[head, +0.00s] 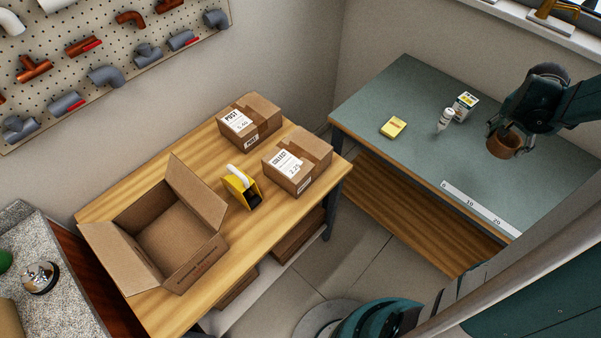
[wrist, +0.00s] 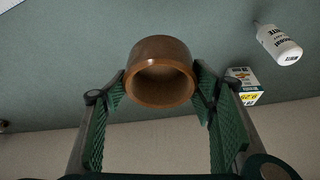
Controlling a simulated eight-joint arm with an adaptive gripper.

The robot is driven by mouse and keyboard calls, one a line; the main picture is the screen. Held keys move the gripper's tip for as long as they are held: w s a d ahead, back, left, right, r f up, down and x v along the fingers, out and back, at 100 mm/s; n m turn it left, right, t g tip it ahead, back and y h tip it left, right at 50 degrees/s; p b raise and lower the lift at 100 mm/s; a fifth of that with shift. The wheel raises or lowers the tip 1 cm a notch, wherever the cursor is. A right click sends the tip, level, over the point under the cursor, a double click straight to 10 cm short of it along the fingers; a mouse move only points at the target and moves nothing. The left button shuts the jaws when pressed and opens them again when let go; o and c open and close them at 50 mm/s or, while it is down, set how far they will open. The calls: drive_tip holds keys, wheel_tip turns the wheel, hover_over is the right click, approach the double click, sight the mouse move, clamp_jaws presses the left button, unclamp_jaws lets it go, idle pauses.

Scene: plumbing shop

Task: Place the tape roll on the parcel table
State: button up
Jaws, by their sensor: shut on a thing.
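The brown tape roll (head: 501,147) is held in the air above the grey-green table at the right of the head view. My gripper (head: 517,128) is shut on it. In the wrist view the tape roll (wrist: 160,52) sits between the two green finger pads, its open end facing the camera. The parcel table (head: 97,208) is the wooden one at the left of the head view, well away from my gripper.
The parcel table bears an open carton (head: 165,233), a yellow tape dispenser (head: 240,187) and two closed parcels, POST (head: 249,122) and COLLECT (head: 297,160). Its front right edge is bare. The grey-green table (head: 400,90) bears a yellow pad (head: 393,127), white bottle (head: 446,119), small box (head: 465,106) and ruler strip (head: 480,207).

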wheel_tip(320, 180, up, 2)
drive_tip(key=shift+r, duration=0.1)
drive_tip(key=w+a+n, duration=0.2)
drive_tip(key=w+a, duration=0.6)
drive_tip(key=a, duration=0.4)
drive_tip(key=w+a+n+t+y+b, duration=0.1)
drive_tip(key=w+a, duration=0.7)
drive_tip(key=a, duration=0.4)
drive_tip(key=w+a+n, duration=0.2)
drive_tip(key=w+a, duration=0.7)
drive_tip(key=a, duration=0.4)
drive_tip(key=w+a+n+y+b, duration=0.1)
drive_tip(key=w+a+n, duration=0.1)
drive_tip(key=a, duration=2.8)
drive_tip(key=s+a+n+y, duration=0.1)
drive_tip(key=s+a, duration=0.4)
drive_tip(key=a, duration=0.8)
drive_tip(key=s+a+n+t, duration=0.15)
drive_tip(key=s+a, duration=0.35)
drive_tip(key=a, duration=0.9)
drive_tip(key=s+a+n+y, duration=0.15)
drive_tip(key=s+a, duration=0.45)
drive_tip(key=a, duration=0.7)
wheel_tip(320, 180, down, 11)
drive_tip(key=shift+w+h+b, duration=0.35)
drive_tip(key=shift+h+b, duration=0.1)
